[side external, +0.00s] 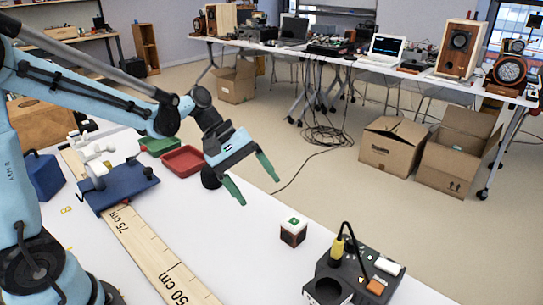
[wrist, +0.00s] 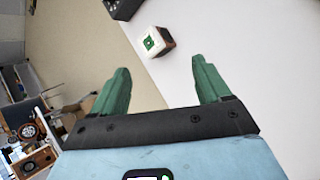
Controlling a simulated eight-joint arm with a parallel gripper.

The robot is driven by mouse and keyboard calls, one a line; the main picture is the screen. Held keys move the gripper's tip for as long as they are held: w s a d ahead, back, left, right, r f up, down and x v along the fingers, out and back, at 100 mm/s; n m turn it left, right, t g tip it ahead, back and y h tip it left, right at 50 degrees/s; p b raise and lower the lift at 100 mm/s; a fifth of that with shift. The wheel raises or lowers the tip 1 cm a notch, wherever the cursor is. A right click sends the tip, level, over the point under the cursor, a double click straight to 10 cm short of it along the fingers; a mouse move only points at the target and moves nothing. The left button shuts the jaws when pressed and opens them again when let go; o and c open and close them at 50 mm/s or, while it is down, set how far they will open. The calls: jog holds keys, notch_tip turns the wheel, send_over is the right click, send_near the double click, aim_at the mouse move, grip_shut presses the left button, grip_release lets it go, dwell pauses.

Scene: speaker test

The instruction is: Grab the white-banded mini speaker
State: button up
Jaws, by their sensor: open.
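The mini speaker (side external: 293,231) is a small box with a white upper part, a green mark on top and dark brown lower sides. It stands on the white table near its far edge. In the wrist view the speaker (wrist: 157,42) lies beyond the fingertips, roughly between their lines. My gripper (side external: 257,190) is open and empty, with its green fingers apart. It hangs above the table, up and left of the speaker in the side view, and does not touch it. Both fingers of my gripper (wrist: 161,66) show in the wrist view.
A dark device (side external: 355,274) with a yellow plug and black cable stands right of the speaker. Red (side external: 184,161) and green (side external: 158,146) trays, a blue stand (side external: 118,187) and a wooden ruler (side external: 150,250) lie left. The table between ruler and speaker is clear.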

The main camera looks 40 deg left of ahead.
aim_at(301, 234)
jog(key=w+f+n+h, duration=0.1)
jog(key=h, duration=0.1)
jog(key=w+f+n+g+h, duration=0.1)
jog(key=f+n, duration=0.1)
jog(key=w+a+f+n+g+h, duration=0.1)
jog(key=f+n+h, duration=0.1)
jog(key=shift+w+a+f+h, duration=0.1)
jog(key=shift+w+f+h, duration=0.1)
jog(key=shift+w+h, duration=0.15)
jog(key=shift+s+a+f+n+g+h, duration=0.15)
jog(key=shift+f+n+g+h, duration=0.25)
jog(key=shift+f+n, duration=0.25)
jog(key=x, duration=0.6)
jog(key=shift+d+f, duration=0.1)
jog(key=shift+d, duration=0.15)
jog(key=shift+w+x, duration=0.15)
jog(key=shift+x, duration=0.75)
jog(key=shift+w+x, duration=0.15)
jog(key=shift+x, duration=0.75)
jog(key=shift+w+x, duration=0.2)
jog(key=shift+x, duration=0.65)
jog(key=c, duration=1.1)
